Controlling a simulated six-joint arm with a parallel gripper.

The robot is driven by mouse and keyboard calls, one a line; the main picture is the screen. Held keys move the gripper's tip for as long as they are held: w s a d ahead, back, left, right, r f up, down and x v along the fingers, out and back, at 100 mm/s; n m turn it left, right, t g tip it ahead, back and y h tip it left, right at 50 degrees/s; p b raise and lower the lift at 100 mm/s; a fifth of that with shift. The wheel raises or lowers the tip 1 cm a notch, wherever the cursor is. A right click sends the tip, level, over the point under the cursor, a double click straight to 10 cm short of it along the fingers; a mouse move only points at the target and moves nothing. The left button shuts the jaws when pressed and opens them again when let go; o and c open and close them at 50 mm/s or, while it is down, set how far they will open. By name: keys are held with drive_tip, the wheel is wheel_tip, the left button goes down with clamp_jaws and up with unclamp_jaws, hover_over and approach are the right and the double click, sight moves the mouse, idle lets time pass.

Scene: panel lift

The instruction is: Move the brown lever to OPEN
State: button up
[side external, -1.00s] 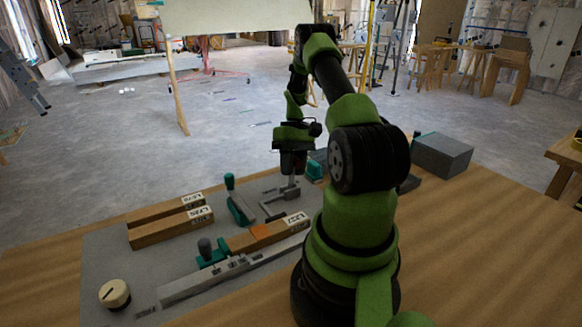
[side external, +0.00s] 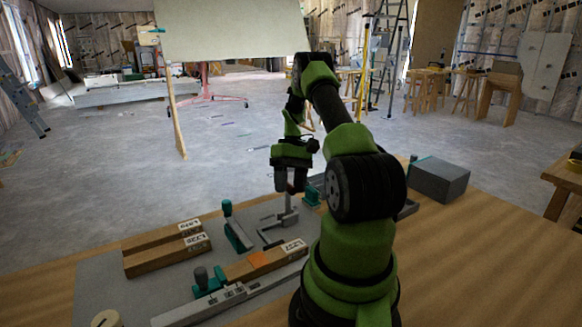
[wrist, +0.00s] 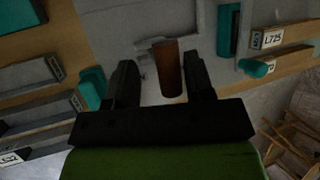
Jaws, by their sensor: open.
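The brown lever (wrist: 167,68) shows in the wrist view as an upright brown cylindrical grip, between the two black fingers of my gripper (wrist: 158,80). The fingers are open, with a gap visible on each side of the grip. In the side view my gripper (side external: 291,182) is over the grey lever post (side external: 288,213) on the panel (side external: 105,290). The brown grip is mostly hidden there by my gripper. I cannot read an OPEN mark in either view.
A teal-handled lever (side external: 228,212) stands left of my gripper. Labelled wooden blocks (side external: 165,257) lie farther left, and another block (side external: 262,260) lies nearer the camera. A dark-knobbed teal clamp (side external: 203,281) is at front. A grey box (side external: 438,179) sits at right.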

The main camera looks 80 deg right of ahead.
drive_tip(key=v, duration=0.7)
drive_tip(key=shift+d+r, duration=0.15)
drive_tip(key=shift+r, duration=0.2)
drive_tip(key=shift+r, duration=0.3)
drive_tip(key=c, duration=0.6)
wheel_tip(320, 180, up, 5)
drive_tip(key=shift+f, duration=0.15)
clamp_jaws()
drive_tip(key=w+a+n+g+h, duration=0.5)
drive_tip(key=w+a+n+h, duration=0.1)
drive_tip(key=a+n+h, duration=0.25)
drive_tip(key=w+a+n+g+h, duration=0.5)
drive_tip(key=w+a+n+h, duration=0.1)
drive_tip(key=a+n+h, duration=0.25)
wheel_tip(320, 180, down, 9)
drive_tip(key=x, duration=1.4)
